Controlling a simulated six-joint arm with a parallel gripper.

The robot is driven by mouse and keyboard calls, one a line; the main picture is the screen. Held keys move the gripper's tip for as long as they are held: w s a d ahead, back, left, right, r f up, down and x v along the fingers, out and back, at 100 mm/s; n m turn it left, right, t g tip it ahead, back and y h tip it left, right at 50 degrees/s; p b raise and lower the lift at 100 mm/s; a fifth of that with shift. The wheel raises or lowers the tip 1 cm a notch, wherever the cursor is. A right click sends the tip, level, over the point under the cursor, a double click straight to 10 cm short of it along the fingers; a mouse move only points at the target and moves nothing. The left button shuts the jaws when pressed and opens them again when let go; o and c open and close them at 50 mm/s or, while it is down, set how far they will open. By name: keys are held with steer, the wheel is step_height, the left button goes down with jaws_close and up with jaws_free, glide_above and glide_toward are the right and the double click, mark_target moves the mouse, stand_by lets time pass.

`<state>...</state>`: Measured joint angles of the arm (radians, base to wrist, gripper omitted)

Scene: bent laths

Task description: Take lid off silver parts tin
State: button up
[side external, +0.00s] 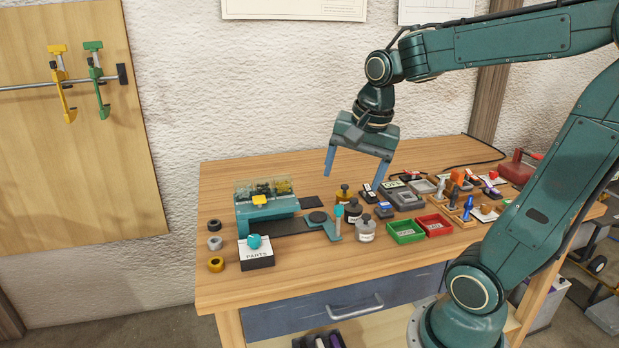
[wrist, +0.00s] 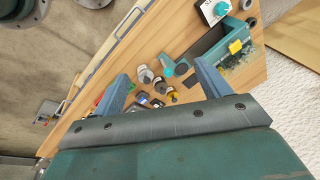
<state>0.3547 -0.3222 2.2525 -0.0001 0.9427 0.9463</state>
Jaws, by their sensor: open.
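My gripper (side external: 355,167) is open and empty, high above the bench, to the right of and behind the tin. In the wrist view its fingers (wrist: 163,75) are spread with nothing between them.
A teal machine (side external: 265,212) with a clear cover stands just behind the tin. Tape rolls (side external: 215,243) lie to its left. Bottles (side external: 365,229), a green tray (side external: 404,231), a red tray (side external: 433,225) and stamps crowd the right. Bare wood lies in front of the bottles.

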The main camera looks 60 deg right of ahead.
steer(key=w+d+f+m+g, duration=0.2)
steer(key=d+f+m, duration=0.1)
steer(key=d+m, duration=0.65)
steer(key=m+y, duration=0.1)
steer(key=m, duration=0.8)
glide_toward(367, 215)
steer(key=shift+n+g, duration=0.25)
steer(key=shift+g, duration=0.15)
steer(key=shift+w+f, duration=0.15)
steer(key=shift+f, duration=1.15)
steer(key=shift+w+f, duration=0.15)
steer(key=shift+f, duration=1.15)
steer(key=shift+f, duration=0.1)
steer(key=shift+a+f, duration=0.1)
steer(key=shift+f, duration=2.45)
steer(key=c, duration=1.1)
